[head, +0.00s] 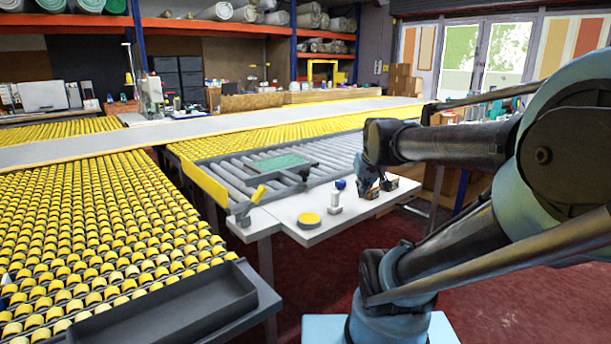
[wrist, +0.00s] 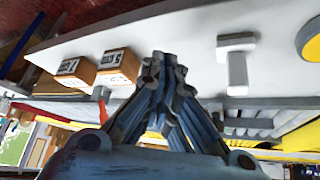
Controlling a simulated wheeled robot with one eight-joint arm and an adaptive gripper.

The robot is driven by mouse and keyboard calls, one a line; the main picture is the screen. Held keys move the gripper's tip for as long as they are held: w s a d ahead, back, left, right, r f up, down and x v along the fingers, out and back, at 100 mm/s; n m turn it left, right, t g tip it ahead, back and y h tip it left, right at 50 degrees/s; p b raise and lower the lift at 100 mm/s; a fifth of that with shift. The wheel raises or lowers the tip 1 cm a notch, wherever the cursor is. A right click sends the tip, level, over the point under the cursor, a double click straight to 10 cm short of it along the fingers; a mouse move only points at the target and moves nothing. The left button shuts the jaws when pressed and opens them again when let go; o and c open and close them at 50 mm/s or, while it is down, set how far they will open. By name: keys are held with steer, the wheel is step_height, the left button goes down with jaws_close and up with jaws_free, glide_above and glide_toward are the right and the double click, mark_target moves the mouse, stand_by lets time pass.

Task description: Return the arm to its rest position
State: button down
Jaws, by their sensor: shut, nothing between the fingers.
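My gripper (head: 368,186) hangs at the end of my arm over the right part of a small white table (head: 290,231) in the head view. In the wrist view my gripper (wrist: 165,62) has its fingers drawn together, with nothing between them. Two labelled wooden blocks (wrist: 118,65) are beside the fingers in the wrist view. In the head view the blocks (head: 391,183) are partly hidden behind the gripper. My arm is stretched out from the right side of the head view, bent at a large joint.
A yellow disc (head: 309,220) and a white T-shaped piece (head: 335,203) are on the white table. A green sheet (head: 278,163) is on the grey rollers behind. Yellow roller tables (head: 100,235) and a dark tray (head: 165,312) fill the left. Red floor is open at lower right.

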steer(key=s+d+f+m+g, duration=0.1)
steer(key=s+f+g, duration=0.3)
steer(key=s+f, duration=0.8)
steer(key=s, duration=0.4)
steer(key=shift+d+g, duration=0.15)
steer(key=shift+g, duration=0.15)
steer(key=shift+s, duration=0.1)
